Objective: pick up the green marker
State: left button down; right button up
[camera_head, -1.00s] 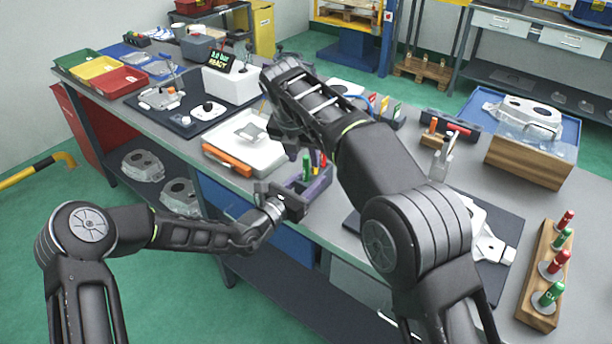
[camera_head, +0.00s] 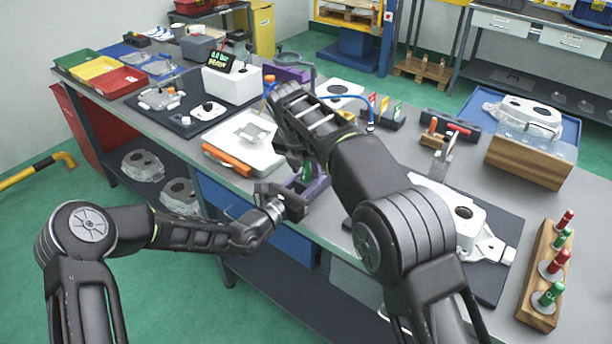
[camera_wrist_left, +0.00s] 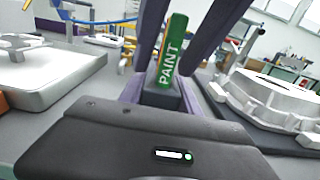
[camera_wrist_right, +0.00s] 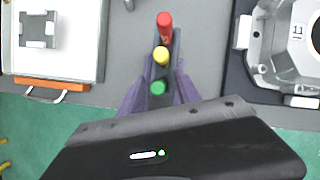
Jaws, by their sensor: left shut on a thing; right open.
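The green marker (camera_wrist_left: 172,50), lettered PAINT, stands upright in a dark block-like holder (camera_wrist_left: 165,98) in the left wrist view. From above, in the right wrist view, the green marker (camera_wrist_right: 158,87) is nearest me in a row with a yellow marker (camera_wrist_right: 161,55) and a red marker (camera_wrist_right: 165,27). My left gripper (camera_head: 302,188) is shut on the holder at the table's front edge. My right gripper (camera_wrist_right: 157,80) is open above it, its purple fingers on either side of the green marker, apparently not closed on it. In the head view my right gripper mostly hides the markers.
A white tray (camera_head: 265,161) with an orange front edge lies left of the holder. A casting (camera_head: 465,214) on a dark mat lies to the right. A wooden rack (camera_head: 535,290) with red and green handles stands far right. A blue cable (camera_head: 350,97) is behind.

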dwell(0.4)
grip_shut()
dwell(0.4)
